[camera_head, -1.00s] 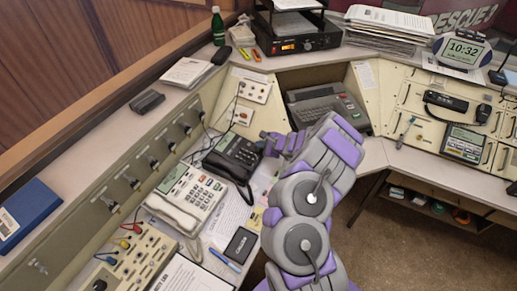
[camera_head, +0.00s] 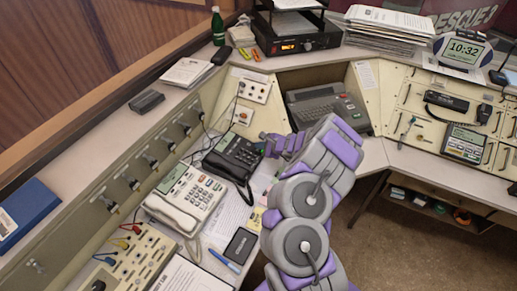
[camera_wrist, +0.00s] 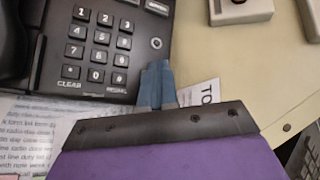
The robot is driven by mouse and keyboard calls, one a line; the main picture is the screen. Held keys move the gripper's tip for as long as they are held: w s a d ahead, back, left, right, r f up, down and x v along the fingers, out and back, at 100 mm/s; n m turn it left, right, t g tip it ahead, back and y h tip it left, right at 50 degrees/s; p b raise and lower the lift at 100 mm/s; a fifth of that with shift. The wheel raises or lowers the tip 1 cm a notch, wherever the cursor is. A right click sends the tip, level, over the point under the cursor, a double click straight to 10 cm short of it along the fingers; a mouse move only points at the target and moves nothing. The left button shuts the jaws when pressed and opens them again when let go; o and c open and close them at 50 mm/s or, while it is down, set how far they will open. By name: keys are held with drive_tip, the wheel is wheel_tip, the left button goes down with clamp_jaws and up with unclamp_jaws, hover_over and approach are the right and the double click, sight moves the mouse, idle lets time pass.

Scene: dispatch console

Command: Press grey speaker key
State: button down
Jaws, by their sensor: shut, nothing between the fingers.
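The black desk phone (camera_head: 236,153) lies on the left desk. In the wrist view its keypad (camera_wrist: 92,45) fills the upper left. In the head view my gripper (camera_head: 266,144) is at the phone's right side. Contact cannot be told.
A cream phone (camera_head: 187,199) stands nearer, left of the black phone. Printed sheets (camera_wrist: 30,130) lie below the black phone. A grey box with a red button (camera_wrist: 242,8) is at the wrist view's top.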

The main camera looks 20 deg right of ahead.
drive_tip(key=shift+r, duration=0.15)
drive_tip(key=shift+s+r+p, duration=0.1)
drive_tip(key=shift+r+p, duration=0.3)
drive_tip(key=shift+r, duration=0.2)
drive_tip(key=shift+r, duration=0.1)
drive_tip(key=r+p, duration=0.2)
drive_tip(key=r, duration=0.1)
drive_tip(key=r+p, duration=0.1)
drive_tip(key=shift+s+d+r, duration=0.3)
drive_tip(key=shift+r, duration=0.1)
idle(0.6)
